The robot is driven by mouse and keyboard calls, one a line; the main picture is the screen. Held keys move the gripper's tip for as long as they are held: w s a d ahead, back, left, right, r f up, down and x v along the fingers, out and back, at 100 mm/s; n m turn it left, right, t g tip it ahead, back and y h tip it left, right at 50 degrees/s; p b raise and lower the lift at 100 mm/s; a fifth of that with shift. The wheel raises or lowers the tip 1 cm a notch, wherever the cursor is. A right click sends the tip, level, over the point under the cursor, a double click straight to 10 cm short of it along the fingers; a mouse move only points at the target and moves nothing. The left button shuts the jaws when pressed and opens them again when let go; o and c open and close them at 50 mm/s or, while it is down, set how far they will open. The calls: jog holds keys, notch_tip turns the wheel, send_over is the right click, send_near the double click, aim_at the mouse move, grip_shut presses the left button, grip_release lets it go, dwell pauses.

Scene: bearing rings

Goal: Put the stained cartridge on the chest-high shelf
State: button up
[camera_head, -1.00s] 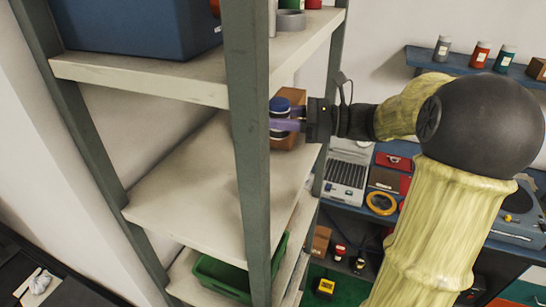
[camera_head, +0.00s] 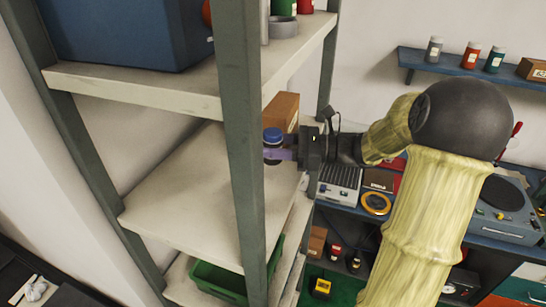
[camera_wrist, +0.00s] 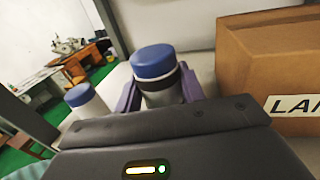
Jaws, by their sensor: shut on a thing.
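A blue-capped cartridge (camera_head: 273,136) with a dark band under its cap is between the fingers of my gripper (camera_head: 277,154). The purple fingers are shut on it, and it stands about upright at the middle shelf (camera_head: 185,190). I cannot tell whether its base touches the board. In the wrist view the held cartridge (camera_wrist: 155,68) sits between the fingertips (camera_wrist: 160,92); its lower part is hidden by my gripper. A second blue-capped cartridge (camera_wrist: 86,102) stands to its left there.
A cardboard box (camera_head: 282,112) is behind the held cartridge; it fills the right of the wrist view (camera_wrist: 275,65). A grey post (camera_head: 243,150) crosses in front of the shelf. The board left of the post looks clear. An upper shelf (camera_head: 140,88) holds a blue bin (camera_head: 125,35).

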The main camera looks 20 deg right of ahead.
aim_at(273, 161)
jog(key=shift+s, duration=0.1)
jog(key=shift+f+p, duration=0.4)
jog(key=shift+f, duration=1.5)
jog(key=shift+f, duration=0.25)
